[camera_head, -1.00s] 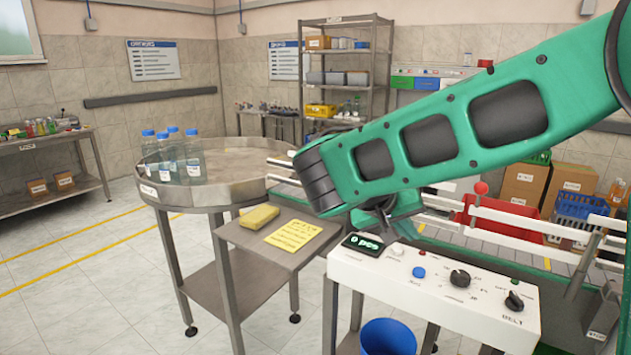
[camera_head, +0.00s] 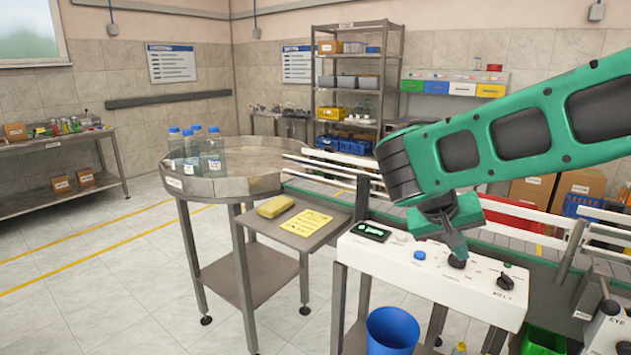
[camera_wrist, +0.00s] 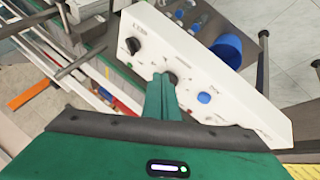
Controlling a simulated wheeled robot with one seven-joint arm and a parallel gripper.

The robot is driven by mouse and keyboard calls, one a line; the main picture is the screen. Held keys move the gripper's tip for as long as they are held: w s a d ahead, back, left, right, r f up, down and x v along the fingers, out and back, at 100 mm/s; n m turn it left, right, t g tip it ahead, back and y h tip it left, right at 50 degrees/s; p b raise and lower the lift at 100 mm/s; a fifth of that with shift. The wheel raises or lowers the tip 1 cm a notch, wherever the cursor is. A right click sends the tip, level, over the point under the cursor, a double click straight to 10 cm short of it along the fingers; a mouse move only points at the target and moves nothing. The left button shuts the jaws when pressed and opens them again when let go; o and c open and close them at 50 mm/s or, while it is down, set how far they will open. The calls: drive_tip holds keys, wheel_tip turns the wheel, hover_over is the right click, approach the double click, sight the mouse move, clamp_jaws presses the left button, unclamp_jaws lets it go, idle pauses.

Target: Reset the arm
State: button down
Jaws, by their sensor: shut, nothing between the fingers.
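My arm is green with dark panels and reaches in from the right in the head view. My gripper (camera_head: 459,257) is shut and empty, pointing down at the white control panel (camera_head: 350,249). Its tip overlaps the middle black knob (camera_head: 456,262) in the head view; I cannot tell whether it touches. In the wrist view the shut green fingers (camera_wrist: 165,80) end just beside that knob (camera_wrist: 171,77). The panel also carries a blue button (camera_head: 420,255), a second black knob (camera_head: 505,281) labelled BELT, and a small display (camera_head: 371,231).
A round steel table (camera_head: 207,187) holds several blue-capped bottles (camera_head: 191,150). A side shelf carries a yellow sponge (camera_head: 275,207) and a yellow note (camera_head: 306,222). A blue bin (camera_head: 391,330) stands below the panel. Conveyor rails (camera_head: 335,171) run behind the panel. The floor at left is clear.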

drive_tip(key=s+d+f+m+g+y, duration=0.2)
drive_tip(key=s+d+f+g+y, duration=0.15)
drive_tip(key=s+d, duration=0.95)
drive_tip(key=s+a+f+y, duration=0.1)
drive_tip(key=s, duration=0.6)
drive_tip(key=s+a+f+m+y, duration=0.1)
drive_tip(key=s+f+y, duration=0.1)
drive_tip(key=s, duration=0.5)
drive_tip(key=shift+s+f+m, duration=0.2)
drive_tip(key=shift+s+m, duration=0.1)
drive_tip(key=shift+s, duration=0.1)
drive_tip(key=shift+y, duration=0.25)
drive_tip(key=shift+w+f, duration=0.25)
drive_tip(key=shift+w, duration=0.45)
drive_tip(key=shift+s, duration=0.1)
drive_tip(key=c, duration=2.4)
unclamp_jaws()
drive_tip(key=shift+c, duration=0.2)
